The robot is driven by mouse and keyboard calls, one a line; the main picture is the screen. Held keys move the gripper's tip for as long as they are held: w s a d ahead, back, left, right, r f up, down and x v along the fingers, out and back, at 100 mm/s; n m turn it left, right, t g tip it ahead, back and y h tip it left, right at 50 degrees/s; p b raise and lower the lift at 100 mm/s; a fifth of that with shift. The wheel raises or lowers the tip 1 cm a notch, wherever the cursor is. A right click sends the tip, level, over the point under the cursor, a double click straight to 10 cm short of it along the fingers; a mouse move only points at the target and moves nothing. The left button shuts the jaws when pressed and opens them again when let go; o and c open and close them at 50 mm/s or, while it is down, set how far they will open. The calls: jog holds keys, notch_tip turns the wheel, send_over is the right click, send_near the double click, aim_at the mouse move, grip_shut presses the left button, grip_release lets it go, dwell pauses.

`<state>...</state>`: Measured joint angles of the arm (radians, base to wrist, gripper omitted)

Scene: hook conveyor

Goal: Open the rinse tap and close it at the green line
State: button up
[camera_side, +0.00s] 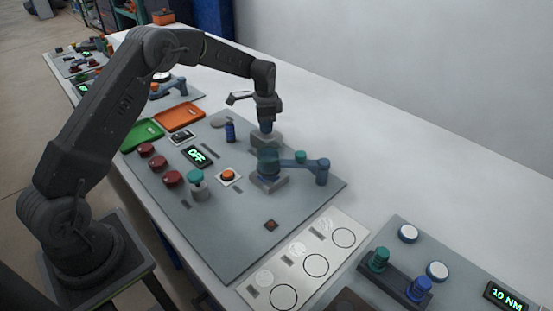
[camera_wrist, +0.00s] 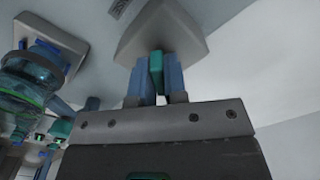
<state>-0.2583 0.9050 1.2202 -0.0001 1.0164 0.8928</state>
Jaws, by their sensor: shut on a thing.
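My gripper (camera_wrist: 156,82) points down, its two blue fingers shut on a narrow teal handle (camera_wrist: 156,70). The handle stands on a grey block (camera_wrist: 165,28), which I take for the rinse tap. In the side view my gripper (camera_side: 266,127) is over this grey block (camera_side: 267,141), and the fingers hide the handle. A see-through vessel (camera_side: 268,160) with a bluish tint stands just in front of it. The vessel also shows at the left of the wrist view (camera_wrist: 28,88), with a green band near one end. I cannot read the liquid level or the tap's angle clearly.
A blue arm-like pipe (camera_side: 312,164) with a teal knob reaches right from the vessel. The panel's front right is mostly clear.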

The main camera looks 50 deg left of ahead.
jog(key=n, duration=0.4)
jog(key=shift+o, duration=0.2)
jog(key=n, duration=0.3)
jog(key=shift+n, duration=0.4)
jog(key=o, duration=1.3)
jog(key=shift+o, duration=0.2)
jog(key=shift+r, duration=3.55)
